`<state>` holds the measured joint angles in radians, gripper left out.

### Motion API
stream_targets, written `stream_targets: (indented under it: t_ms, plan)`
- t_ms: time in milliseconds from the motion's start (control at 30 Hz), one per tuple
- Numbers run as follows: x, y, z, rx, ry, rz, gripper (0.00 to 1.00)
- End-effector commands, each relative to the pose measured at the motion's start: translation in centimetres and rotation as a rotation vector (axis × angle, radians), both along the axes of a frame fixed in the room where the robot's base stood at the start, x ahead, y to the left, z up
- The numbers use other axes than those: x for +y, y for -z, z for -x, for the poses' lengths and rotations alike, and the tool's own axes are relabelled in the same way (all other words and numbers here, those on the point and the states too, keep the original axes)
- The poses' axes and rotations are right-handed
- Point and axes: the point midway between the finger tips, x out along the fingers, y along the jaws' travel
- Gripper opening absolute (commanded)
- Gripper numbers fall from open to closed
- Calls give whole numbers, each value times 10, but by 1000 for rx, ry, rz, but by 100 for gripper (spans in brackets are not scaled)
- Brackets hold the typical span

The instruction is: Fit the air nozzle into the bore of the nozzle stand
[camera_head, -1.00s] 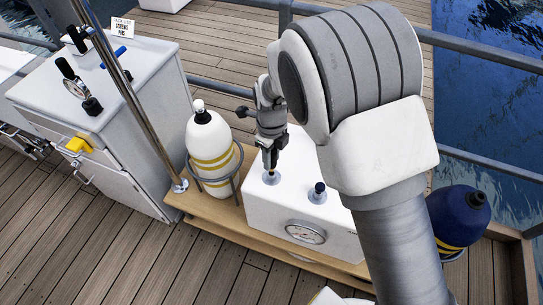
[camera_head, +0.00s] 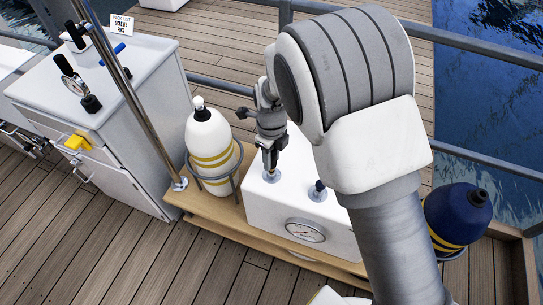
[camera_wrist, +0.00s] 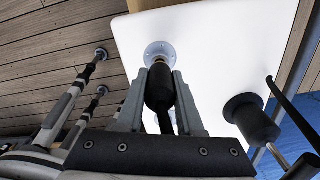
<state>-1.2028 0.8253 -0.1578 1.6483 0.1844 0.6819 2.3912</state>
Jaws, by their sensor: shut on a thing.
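My gripper (camera_head: 270,158) points down over the white box. In the wrist view its two fingers (camera_wrist: 158,88) are shut on the air nozzle, a dark cylinder (camera_wrist: 160,92) with a brass-coloured end (camera_wrist: 160,62). The nozzle stand shows as a round metal flange (camera_wrist: 158,49) on the box top; it also shows in the head view (camera_head: 271,177). The nozzle's end is at the flange, in line with its centre. The bore is hidden behind the nozzle, so I cannot tell how deep the end sits.
The white box (camera_head: 263,207) bears a gauge (camera_head: 305,231) and a second flanged fitting with a dark knob (camera_head: 317,187). A white cylinder (camera_head: 208,140) stands close left, a dark blue one (camera_head: 458,213) at right. A metal pole (camera_head: 130,90) rises further left.

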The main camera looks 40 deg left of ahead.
Motion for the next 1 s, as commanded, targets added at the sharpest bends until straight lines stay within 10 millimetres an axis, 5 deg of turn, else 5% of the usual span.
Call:
stream_targets:
  t_ms: [733, 767, 933, 1000]
  plan:
    - [0, 20, 0, 0, 0, 0, 0]
    - [0, 18, 0, 0, 0, 0, 41]
    - [0, 18, 0, 0, 0, 0, 71]
    - [0, 18, 0, 0, 0, 0, 71]
